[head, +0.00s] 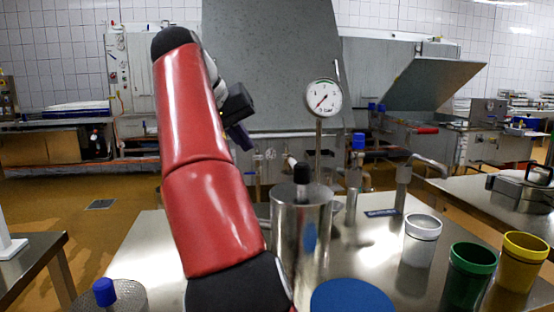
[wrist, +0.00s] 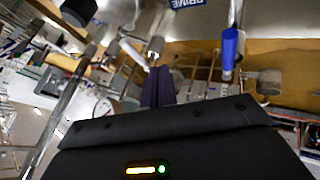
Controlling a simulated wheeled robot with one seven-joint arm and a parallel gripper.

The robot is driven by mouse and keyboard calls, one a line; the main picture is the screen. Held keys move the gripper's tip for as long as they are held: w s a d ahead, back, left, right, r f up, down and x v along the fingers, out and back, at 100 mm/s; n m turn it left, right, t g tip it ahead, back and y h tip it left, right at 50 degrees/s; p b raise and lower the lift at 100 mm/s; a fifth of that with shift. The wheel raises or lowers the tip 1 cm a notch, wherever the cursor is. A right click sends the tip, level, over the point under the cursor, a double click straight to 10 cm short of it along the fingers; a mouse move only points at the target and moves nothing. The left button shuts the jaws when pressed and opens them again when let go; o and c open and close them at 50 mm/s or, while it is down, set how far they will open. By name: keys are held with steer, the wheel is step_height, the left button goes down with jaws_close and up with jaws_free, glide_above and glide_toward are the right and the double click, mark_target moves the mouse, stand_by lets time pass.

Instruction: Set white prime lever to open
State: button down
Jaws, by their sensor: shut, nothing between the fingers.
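The prime lever, a pale arm (head: 428,162), sticks out to the right from the top of a metal post (head: 402,188). In the wrist view the white lever (wrist: 131,51) points left from its joint, near the blue PRIME label (wrist: 188,3). That label (head: 381,212) lies by the post's foot in the head view. My gripper (head: 241,138) is up at the left, well apart from the lever. In the wrist view its dark fingers (wrist: 158,70) are together and empty, and appear just beside the lever's joint.
A blue-topped post (head: 358,160), a dial gauge (head: 323,97) and a steel cylinder (head: 300,230) with a black knob stand left of the lever. White (head: 423,228), green (head: 470,268) and yellow (head: 522,258) cups stand at the right. A blue disc (head: 352,298) is at the front.

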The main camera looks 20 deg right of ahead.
steer(key=w+d+f, duration=0.1)
steer(key=d+f, duration=0.5)
steer(key=d, duration=0.3)
steer(key=shift+w+d+f, duration=0.15)
steer(key=shift+w+f, duration=0.05)
steer(key=shift+w, duration=0.2)
steer(key=shift+s, duration=0.1)
steer(key=shift+d+n+b, duration=0.15)
steer(key=shift+n+b, duration=0.15)
steer(key=shift+n, duration=0.1)
